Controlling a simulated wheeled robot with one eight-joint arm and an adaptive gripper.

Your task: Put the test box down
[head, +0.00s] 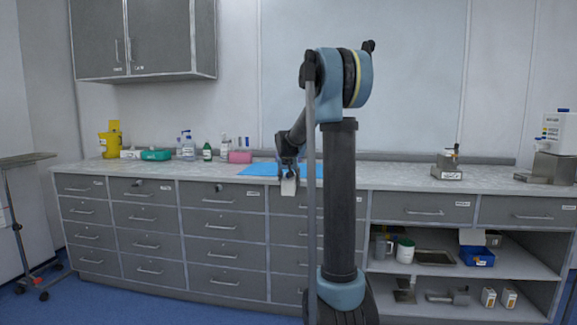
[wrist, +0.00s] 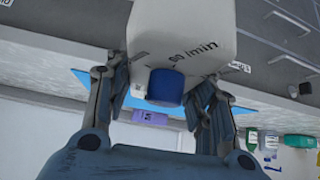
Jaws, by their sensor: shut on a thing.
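The test box (head: 289,187) is a small white block hanging below my gripper (head: 289,174) in the head view, in front of the counter's front edge. In the wrist view the white box (wrist: 180,30) carries dark printing, and a round blue part (wrist: 166,86) shows at its near end. My gripper (wrist: 160,95) is shut on it, with a dark finger on either side. The box is clear of the counter top. A blue mat (head: 262,169) lies on the counter just behind the gripper and is partly hidden by my arm.
The grey counter (head: 400,174) is bare right of my arm up to a small device (head: 447,165). Drawers and open shelves lie below.

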